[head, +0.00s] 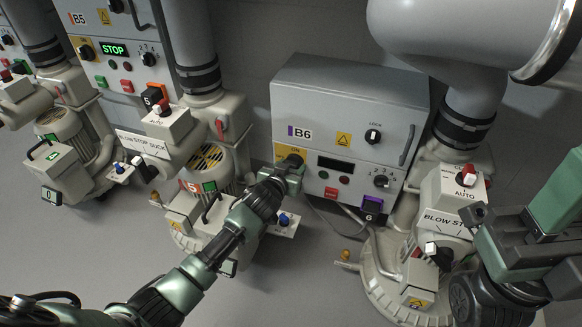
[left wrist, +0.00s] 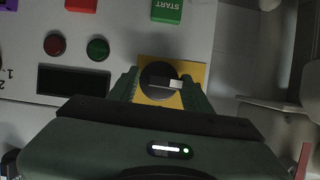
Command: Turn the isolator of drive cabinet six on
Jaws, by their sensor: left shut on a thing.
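Drive cabinet six is the grey box marked B6 (head: 345,100). Its isolator is a dark round knob with a pale pointer on a yellow plate (head: 288,151); ON is printed above it. My left gripper (head: 287,172) covers most of the knob in the head view. In the left wrist view the isolator knob (left wrist: 160,80) sits between the fingers of my left gripper (left wrist: 162,92), which is shut on it. The pale pointer lies sideways in that picture. The cabinet's display (head: 336,164) is dark. My right gripper (head: 490,235) is at the far right; its fingers are unclear.
Cabinet B5 (head: 112,75) at the left has a display lit with STOP. Blower units with levers stand on both sides, one (head: 447,205) close to my right arm. The B6 front also has a lock knob (head: 373,136), a dial (head: 382,181) and a red button (head: 332,192).

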